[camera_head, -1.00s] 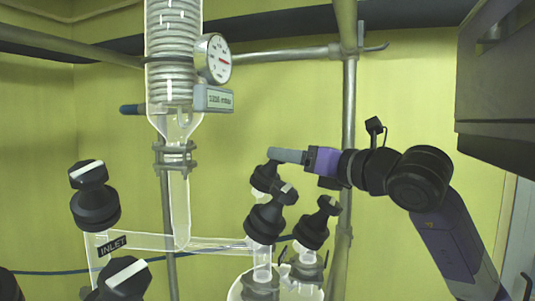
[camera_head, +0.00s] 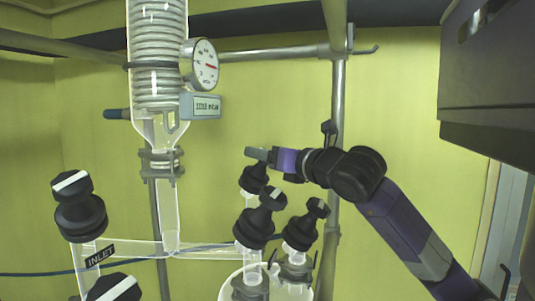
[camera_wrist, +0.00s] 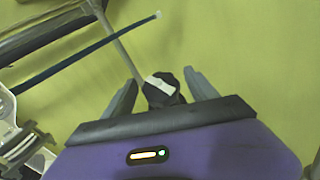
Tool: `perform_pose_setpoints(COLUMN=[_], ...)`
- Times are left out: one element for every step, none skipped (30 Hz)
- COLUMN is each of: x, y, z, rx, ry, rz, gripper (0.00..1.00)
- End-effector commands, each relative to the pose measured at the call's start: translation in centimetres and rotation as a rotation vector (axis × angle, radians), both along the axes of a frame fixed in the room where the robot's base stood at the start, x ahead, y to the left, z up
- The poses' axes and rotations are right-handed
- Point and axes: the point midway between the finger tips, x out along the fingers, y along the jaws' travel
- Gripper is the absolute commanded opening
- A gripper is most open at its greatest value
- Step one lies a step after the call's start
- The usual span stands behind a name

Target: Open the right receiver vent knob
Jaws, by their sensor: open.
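Black knobs cluster over the glass receiver fittings right of centre: a back one (camera_head: 254,178), a front one (camera_head: 258,222) and a right one (camera_head: 304,226). None has a readable label, so I cannot tell by name which is the right receiver vent. My gripper (camera_head: 257,154) is at the top of the back knob, reaching in from the right. In the wrist view a black knob (camera_wrist: 162,92) with a white stripe sits between the two grey fingers of my gripper (camera_wrist: 160,78). The fingers are open, with a gap visible on each side. The knob's lower part is hidden by my gripper body.
A glass coil condenser (camera_head: 158,60) with a dial gauge (camera_head: 202,64) stands to the left. A knob by the INLET label (camera_head: 80,208) is at the far left. A metal post (camera_head: 337,120) rises behind my arm. A dark box (camera_head: 487,80) hangs at upper right.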

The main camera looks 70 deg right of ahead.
Motion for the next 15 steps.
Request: perform_pose_setpoints(x=[-0.01,-0.01,-0.01,-0.02,-0.02,-0.02,-0.02,-0.03,-0.03,-0.03,-0.03,-0.02,-0.03,-0.03,-0.03], y=[0.01,0.01,0.01,0.01,0.01,0.00,0.00,0.01,0.01,0.01,0.01,0.02,0.01,0.01,0.01], z=[-0.02,-0.02,-0.01,-0.01,-0.01,-0.01,-0.01,-0.01,-0.01,-0.01,-0.01,-0.01,-0.01,-0.02,-0.04], rx=[0.000,0.000,0.000,0.000,0.000,0.000,0.001,0.001,0.001,0.001,0.001,0.001,0.001,0.001,0.000], ry=[0.000,0.000,0.000,0.000,0.000,0.000,0.000,0.000,0.000,0.000,0.000,0.000,0.000,-0.001,0.000], rz=[0.000,0.000,0.000,0.000,0.000,0.000,0.000,0.000,0.000,0.000,0.000,0.000,0.000,0.001,0.002], gripper=[0.67,0.67,0.63,0.57,0.51,0.43,0.37,0.31,0.24,0.18,0.12,0.04,0.04,0.04,0.04])
